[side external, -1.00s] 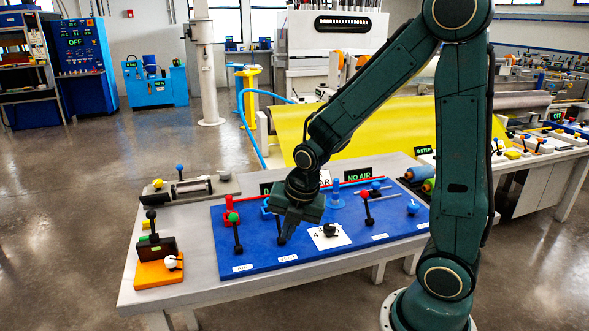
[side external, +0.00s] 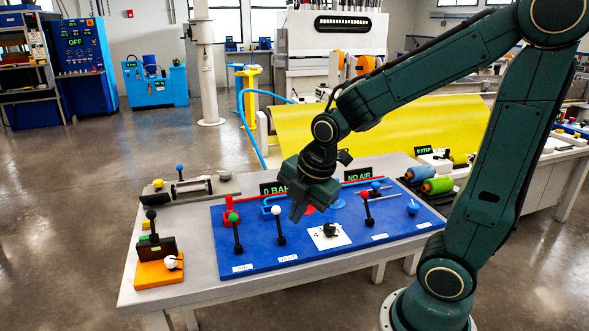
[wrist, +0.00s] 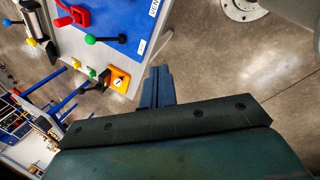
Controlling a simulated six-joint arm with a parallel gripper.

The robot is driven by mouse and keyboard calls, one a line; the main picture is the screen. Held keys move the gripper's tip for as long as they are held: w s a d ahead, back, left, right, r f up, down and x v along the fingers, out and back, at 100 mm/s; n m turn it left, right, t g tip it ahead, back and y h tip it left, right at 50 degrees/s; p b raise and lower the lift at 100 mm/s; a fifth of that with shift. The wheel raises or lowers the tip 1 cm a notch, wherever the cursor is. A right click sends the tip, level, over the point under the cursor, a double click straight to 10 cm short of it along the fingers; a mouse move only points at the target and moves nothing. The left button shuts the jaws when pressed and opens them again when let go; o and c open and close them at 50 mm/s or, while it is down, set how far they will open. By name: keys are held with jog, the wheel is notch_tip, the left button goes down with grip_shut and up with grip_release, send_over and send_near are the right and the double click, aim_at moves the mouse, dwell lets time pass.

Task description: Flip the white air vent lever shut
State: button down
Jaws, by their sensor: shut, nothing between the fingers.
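The white-knobbed lever (side external: 277,211) stands nearly upright on the blue panel (side external: 255,257), with a small label in front of its base. My gripper (side external: 297,214) is shut and empty. In the side view its fingertips show just right of the white knob, with a small gap in the picture; the depth between them is hard to judge. In the wrist view my shut fingers (wrist: 158,84) point past the table's edge, and I cannot make out the white lever there.
A green-knobbed lever (side external: 233,217) stands left of the white one and a red-knobbed lever (side external: 365,197) to the right. A black knob on a white plate (side external: 329,237) lies between. Signs stand behind.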

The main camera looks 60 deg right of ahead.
jog(key=s+a+r+m, duration=0.2)
jog(key=s+r+m, duration=0.3)
jog(key=m, duration=0.3)
jog(key=shift+r+t, duration=0.2)
jog(key=shift+t, duration=0.2)
dwell(0.6)
jog(key=s+a+r+m, duration=0.1)
jog(key=s+r+m, duration=0.2)
jog(key=s+m, duration=0.3)
jog(key=shift+a+r+m+t+y, duration=0.15)
jog(key=shift+a+m+t+y, duration=0.2)
jog(key=shift+m, duration=0.85)
